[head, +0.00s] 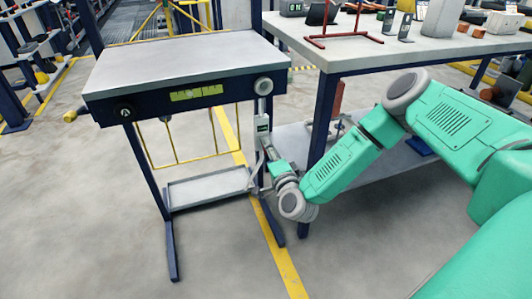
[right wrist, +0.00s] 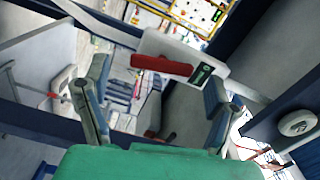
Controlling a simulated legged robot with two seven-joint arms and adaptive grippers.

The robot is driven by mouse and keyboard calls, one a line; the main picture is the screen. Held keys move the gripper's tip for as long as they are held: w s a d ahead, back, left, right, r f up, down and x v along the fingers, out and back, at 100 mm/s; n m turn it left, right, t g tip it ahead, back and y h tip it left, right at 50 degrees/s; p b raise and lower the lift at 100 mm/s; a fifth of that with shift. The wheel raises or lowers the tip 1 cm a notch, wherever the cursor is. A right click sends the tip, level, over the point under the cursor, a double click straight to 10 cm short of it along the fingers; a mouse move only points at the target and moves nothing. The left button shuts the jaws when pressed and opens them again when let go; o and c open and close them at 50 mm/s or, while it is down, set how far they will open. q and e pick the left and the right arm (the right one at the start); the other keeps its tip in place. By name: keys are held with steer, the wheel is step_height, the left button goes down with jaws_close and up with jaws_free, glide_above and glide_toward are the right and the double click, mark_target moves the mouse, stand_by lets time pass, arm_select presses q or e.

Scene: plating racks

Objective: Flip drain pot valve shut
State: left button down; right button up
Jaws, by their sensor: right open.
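A pale grey fitting with a green-and-white label, which looks like the drain pot (head: 262,125), hangs beside the right front of the blue-framed table. In the right wrist view, a pale plate with a dark green label (right wrist: 203,74) carries a red bar-shaped handle (right wrist: 160,65), apparently the valve lever. The handle lies nearly crosswise, tilted slightly. My right gripper (right wrist: 155,95) is open and empty, with its fingers on either side of the handle's line of sight; I see no clear contact. In the head view my right gripper (head: 268,150) is beside the fitting, small and partly hidden. My left gripper is out of view.
The table (head: 185,65) has a bare grey top and a low tray (head: 208,188). A round grey knob (head: 263,86) sits above the fitting. A second bench (head: 410,50) holding a red rack (head: 343,38) stands close at right. The floor at front left is clear.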

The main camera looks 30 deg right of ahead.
steer(key=shift+x, duration=0.9)
steer(key=shift+c, duration=0.4)
steer(key=c, duration=1.1)
